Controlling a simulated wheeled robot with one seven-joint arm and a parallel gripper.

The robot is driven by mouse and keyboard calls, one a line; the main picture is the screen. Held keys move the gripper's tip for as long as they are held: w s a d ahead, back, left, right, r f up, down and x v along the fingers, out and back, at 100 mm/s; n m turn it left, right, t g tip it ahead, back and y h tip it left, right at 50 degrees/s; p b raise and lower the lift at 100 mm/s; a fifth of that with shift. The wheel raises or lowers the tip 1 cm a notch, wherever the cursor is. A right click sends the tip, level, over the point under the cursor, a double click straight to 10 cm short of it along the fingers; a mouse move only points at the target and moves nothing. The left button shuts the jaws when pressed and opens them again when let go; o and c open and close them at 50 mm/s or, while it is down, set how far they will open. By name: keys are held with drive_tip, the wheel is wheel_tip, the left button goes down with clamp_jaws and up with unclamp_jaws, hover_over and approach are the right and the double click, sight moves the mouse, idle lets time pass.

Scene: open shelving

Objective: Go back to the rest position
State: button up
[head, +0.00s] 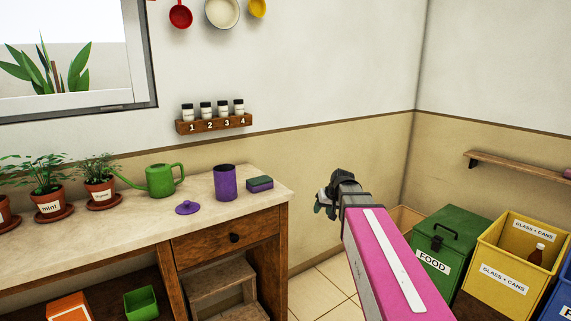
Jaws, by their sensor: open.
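My gripper (325,205) is at the end of my pink and grey arm, right of the counter and in front of the wall corner. It is seen from behind and small. It is open, and I see nothing held in it. It is apart from the counter (232,212) and to the left of the green food bin (452,236).
On the counter stand potted herbs (47,203), a green watering can (162,180), a purple canister (224,182), its likely lid (187,208) and a sponge (260,184). A yellow glass and cans bin (503,277) stands right. Tiled floor (318,290) shows between counter and bins.

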drive_tip(key=s+d+f+g+h, duration=0.2)
drive_tip(key=s+f, duration=0.7)
drive_tip(key=s, duration=0.1)
drive_tip(key=s+d+f+m+g+h, duration=0.1)
drive_tip(key=s+d+f+g, duration=0.1)
drive_tip(key=s+f, duration=0.7)
drive_tip(key=shift+s+m+h, duration=0.3)
drive_tip(key=shift+s+h, duration=0.05)
drive_tip(key=shift+h, duration=0.05)
drive_tip(key=shift+a+f, duration=0.1)
idle(1.0)
